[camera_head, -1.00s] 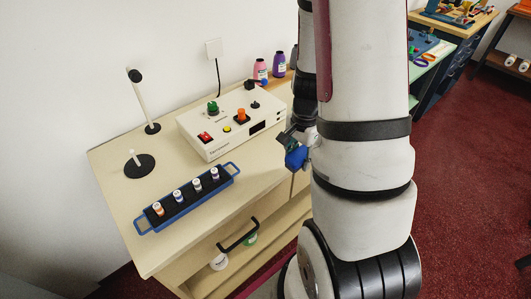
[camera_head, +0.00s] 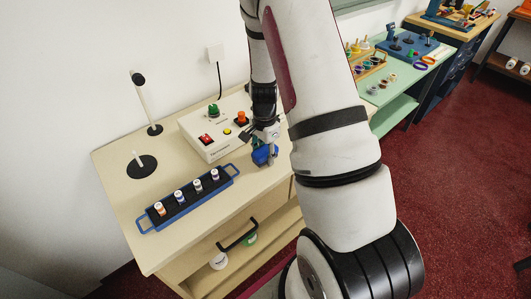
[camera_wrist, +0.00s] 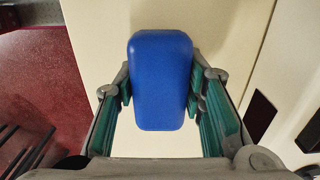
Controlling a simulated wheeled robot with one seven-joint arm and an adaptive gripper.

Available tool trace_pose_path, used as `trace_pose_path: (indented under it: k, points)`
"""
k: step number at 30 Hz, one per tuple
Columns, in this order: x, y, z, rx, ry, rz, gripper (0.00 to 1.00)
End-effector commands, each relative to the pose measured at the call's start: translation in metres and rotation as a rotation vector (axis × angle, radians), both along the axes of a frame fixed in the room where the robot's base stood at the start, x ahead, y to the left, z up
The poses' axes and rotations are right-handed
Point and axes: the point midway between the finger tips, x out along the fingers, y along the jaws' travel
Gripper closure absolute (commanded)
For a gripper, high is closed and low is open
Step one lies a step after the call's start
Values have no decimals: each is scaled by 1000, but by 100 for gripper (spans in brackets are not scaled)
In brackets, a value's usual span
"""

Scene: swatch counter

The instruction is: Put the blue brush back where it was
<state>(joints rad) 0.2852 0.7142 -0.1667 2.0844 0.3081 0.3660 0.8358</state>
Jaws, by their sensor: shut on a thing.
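The blue brush (camera_head: 261,157) shows as a plain blue rounded block in my gripper (camera_head: 265,147). In the wrist view the brush (camera_wrist: 160,60) sits between the two green-padded fingers of my gripper (camera_wrist: 161,88), which is shut on it. In the head view the gripper points down over the right front part of the counter (camera_head: 215,208), just in front of the white control box (camera_head: 192,137). Whether the brush touches the counter I cannot tell. The rest of the brush is hidden.
A blue tray (camera_head: 146,222) with several small vials lies left of the gripper. Behind it stand a short peg on a black disc (camera_head: 141,168) and a tall post (camera_head: 145,102). My arm hides the counter's far right. Bare counter lies between tray and gripper.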

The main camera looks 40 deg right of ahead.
Motion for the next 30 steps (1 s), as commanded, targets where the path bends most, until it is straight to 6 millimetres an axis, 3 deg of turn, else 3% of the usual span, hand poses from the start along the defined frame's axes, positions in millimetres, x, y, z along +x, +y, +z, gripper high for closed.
trace_pose_path:
  k: [11, 12, 14, 24, 30]
  points:
    - [0, 0, -4, 0, 1, -1, 100]
    - [0, 0, -4, 0, 0, 0, 57]
    - [0, 0, -4, 0, 0, 0, 43]
    - [0, 0, -1, 0, -1, 0, 43]
    - [2, 0, 19, -2, -5, 1, 43]
